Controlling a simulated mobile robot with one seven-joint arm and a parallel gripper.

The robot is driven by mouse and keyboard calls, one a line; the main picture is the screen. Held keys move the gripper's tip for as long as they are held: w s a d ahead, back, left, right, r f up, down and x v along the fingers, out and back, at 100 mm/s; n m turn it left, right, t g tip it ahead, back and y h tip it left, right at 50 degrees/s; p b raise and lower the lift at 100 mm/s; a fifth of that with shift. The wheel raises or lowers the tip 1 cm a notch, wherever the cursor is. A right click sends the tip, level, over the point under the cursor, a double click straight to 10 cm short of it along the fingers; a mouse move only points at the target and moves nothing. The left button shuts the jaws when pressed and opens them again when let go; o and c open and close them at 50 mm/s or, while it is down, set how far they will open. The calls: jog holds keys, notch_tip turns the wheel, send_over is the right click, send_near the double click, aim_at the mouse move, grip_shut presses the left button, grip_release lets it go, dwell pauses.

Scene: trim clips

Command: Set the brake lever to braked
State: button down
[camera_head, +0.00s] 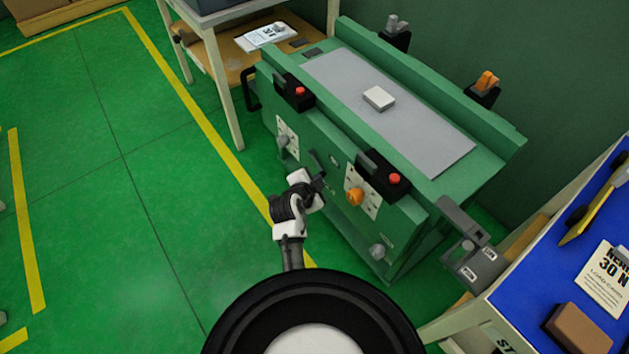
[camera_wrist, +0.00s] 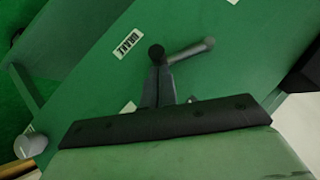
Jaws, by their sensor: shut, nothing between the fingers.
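The brake lever (camera_wrist: 188,50) shows in the wrist view as a grey bar on the green machine face. It has a round black end at left and a paler rounded end at right, and lies tilted slightly up to the right. A white BRAKE label (camera_wrist: 128,42) is just left of the black end. My gripper (camera_wrist: 158,72) is shut and empty, with its grey fingertips pointing at the black end; I cannot tell whether they touch it. In the head view my gripper (camera_head: 320,184) is at the front of the green machine (camera_head: 400,225); the lever cannot be made out clearly there.
An orange knob (camera_head: 355,197) and a box with a red button (camera_head: 394,180) are right of my gripper. A grey knob (camera_head: 377,252) sits lower on the front. A blue-topped table (camera_head: 540,290) stands at right. The green floor (camera_head: 150,220) at left is clear.

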jog(key=f+b, duration=0.1)
jog(key=f+t+b, duration=0.1)
jog(key=b, duration=0.1)
jog(key=f+m+b, duration=0.1)
jog(key=b, duration=0.1)
jog(key=shift+w+a+f+t+y, duration=0.1)
jog(key=shift+w+a+t+y, duration=0.05)
jog(key=shift+w+t+y, duration=0.15)
